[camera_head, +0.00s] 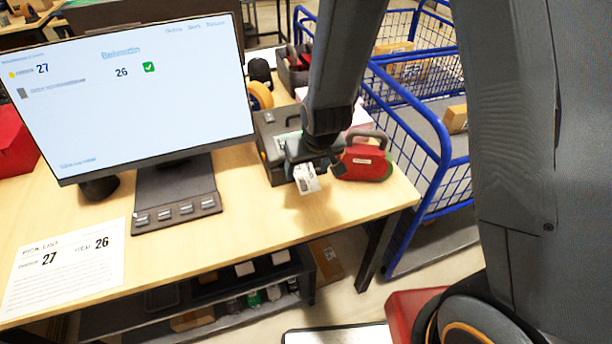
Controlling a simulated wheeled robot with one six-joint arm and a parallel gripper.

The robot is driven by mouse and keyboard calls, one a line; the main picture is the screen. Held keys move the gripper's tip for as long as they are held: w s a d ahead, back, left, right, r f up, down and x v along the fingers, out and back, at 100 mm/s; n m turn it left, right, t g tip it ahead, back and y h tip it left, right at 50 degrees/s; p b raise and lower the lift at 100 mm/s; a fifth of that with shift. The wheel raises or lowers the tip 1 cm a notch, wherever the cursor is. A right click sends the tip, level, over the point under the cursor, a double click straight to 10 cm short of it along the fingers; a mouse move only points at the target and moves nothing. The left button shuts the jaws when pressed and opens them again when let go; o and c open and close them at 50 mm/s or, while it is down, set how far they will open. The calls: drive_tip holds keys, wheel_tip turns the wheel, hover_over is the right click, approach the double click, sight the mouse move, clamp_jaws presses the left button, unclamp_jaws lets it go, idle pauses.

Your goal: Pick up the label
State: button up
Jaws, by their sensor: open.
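A small white label (306,179) with dark print hangs at the front of a dark grey label printer (268,146) near the right end of the table. My gripper (312,163) is right above the label and overlaps it in the picture. The jaws are open. The fingertips are partly hidden by the gripper body, so I cannot tell whether they touch the label.
A red handheld tape dispenser (362,162) stands just right of the gripper. A monitor (135,90) and a pick list sheet (66,266) occupy the table's (240,215) left. A blue wire cart (440,170) stands beyond the right edge.

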sight(306, 176)
drive_tip(key=shift+p+x, duration=0.35)
drive_tip(key=shift+x, duration=1.35)
drive_tip(key=c, duration=0.8)
